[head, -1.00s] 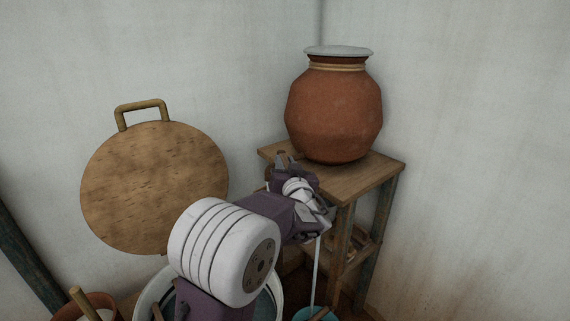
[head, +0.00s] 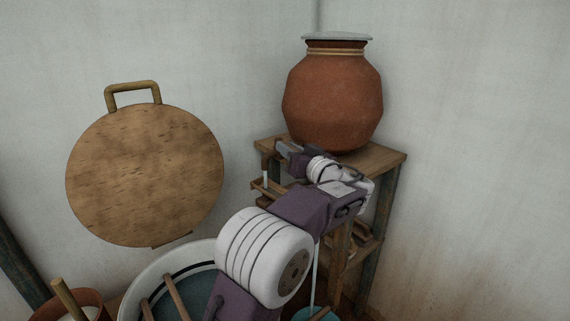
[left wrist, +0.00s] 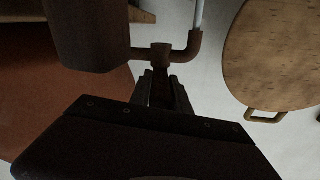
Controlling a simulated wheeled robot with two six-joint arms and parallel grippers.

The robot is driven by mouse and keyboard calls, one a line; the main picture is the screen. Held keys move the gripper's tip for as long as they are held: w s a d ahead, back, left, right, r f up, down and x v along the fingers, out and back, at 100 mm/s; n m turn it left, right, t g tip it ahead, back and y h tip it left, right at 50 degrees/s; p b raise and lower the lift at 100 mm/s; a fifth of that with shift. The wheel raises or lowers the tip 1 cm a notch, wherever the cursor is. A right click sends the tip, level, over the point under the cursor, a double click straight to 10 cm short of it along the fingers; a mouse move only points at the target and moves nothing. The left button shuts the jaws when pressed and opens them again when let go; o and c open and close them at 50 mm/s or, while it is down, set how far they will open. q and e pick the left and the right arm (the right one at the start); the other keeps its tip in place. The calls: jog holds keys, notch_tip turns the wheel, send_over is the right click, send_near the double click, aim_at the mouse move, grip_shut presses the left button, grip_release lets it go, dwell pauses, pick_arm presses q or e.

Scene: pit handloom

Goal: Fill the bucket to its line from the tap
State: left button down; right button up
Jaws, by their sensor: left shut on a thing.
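My left gripper (head: 284,152) is beside the foot of the clay pot (head: 333,98). In the left wrist view its jaws (left wrist: 163,82) are shut on the stem of a brown tap (left wrist: 161,55). The tap's bent spout (left wrist: 190,48) has a white stream (left wrist: 199,14) at its mouth. A teal rim (head: 318,314), apparently the bucket, is cut off at the bottom edge. A thin pale strand (head: 315,268) runs down towards it; I cannot tell whether this is water. The bucket's line and water level are not visible. My right gripper is not in view.
The lidded pot stands on a wooden stand (head: 385,158) with lower shelves. A round wooden board (head: 145,175) leans at the wall. A wide pale-rimmed basin (head: 140,283) with sticks and a brown pot (head: 88,299) are at lower left.

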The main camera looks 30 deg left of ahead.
pick_arm(q)
jog(key=shift+w+d+n+g+y, duration=0.2)
jog(key=shift+n+g+y, duration=0.1)
jog(key=shift+n+g, duration=0.15)
jog(key=shift+w+n+g+y+p, duration=0.25)
jog(key=shift+n+g, duration=0.2)
jog(key=shift+g, duration=0.3)
jog(key=shift+s, duration=0.1)
jog(key=c, duration=1.2)
grip_release()
jog(key=shift+c, duration=0.2)
jog(key=shift+d, duration=0.1)
jog(key=v, duration=0.9)
jog(key=shift+p, duration=0.4)
